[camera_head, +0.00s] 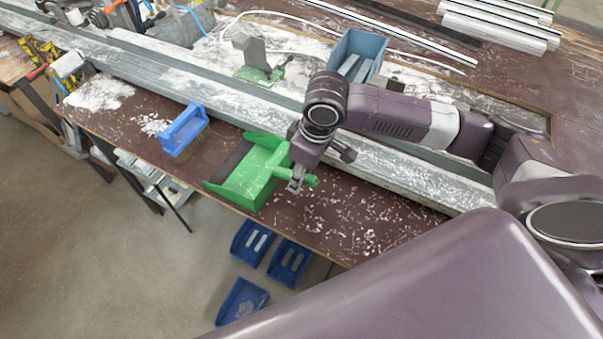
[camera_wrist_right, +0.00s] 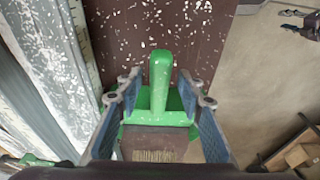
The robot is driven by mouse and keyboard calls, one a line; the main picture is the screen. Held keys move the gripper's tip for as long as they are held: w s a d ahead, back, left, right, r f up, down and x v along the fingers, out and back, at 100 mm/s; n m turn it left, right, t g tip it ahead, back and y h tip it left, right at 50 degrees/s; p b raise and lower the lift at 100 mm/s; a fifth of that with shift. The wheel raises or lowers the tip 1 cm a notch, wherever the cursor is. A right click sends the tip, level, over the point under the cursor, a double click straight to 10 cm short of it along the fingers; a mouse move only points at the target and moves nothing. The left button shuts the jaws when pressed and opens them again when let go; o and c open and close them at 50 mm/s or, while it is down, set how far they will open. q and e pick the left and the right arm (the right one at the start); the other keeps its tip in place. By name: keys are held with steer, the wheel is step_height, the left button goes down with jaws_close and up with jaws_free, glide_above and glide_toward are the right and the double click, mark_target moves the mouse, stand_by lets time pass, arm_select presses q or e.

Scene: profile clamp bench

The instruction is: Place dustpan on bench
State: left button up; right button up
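The green dustpan (camera_head: 247,177) is at the front edge of the brown bench (camera_head: 330,222), its handle (camera_head: 305,180) pointing right. I cannot tell whether all of its underside touches the bench top. My right gripper (camera_head: 298,178) is over the handle end of the dustpan. In the right wrist view my right gripper (camera_wrist_right: 160,92) is open, with one blue-padded finger on each side of the green handle (camera_wrist_right: 160,78) and gaps beside it. Part of the pan is hidden behind the gripper. My left gripper is not in view.
A blue brush (camera_head: 184,127) stands left of the dustpan. Long metal profiles (camera_head: 225,103) run along the bench behind it. A green clamp (camera_head: 259,72) and a grey-blue bin (camera_head: 358,55) are farther back. Blue trays (camera_head: 243,300) lie below the bench. White chips litter the front strip.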

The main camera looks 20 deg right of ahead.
steer(key=shift+r, duration=0.55)
step_height(320, 180, up, 11)
steer(key=s+d+b, duration=0.1)
steer(key=shift+s+d, duration=0.15)
steer(key=shift+s, duration=0.2)
steer(key=shift+f, duration=0.15)
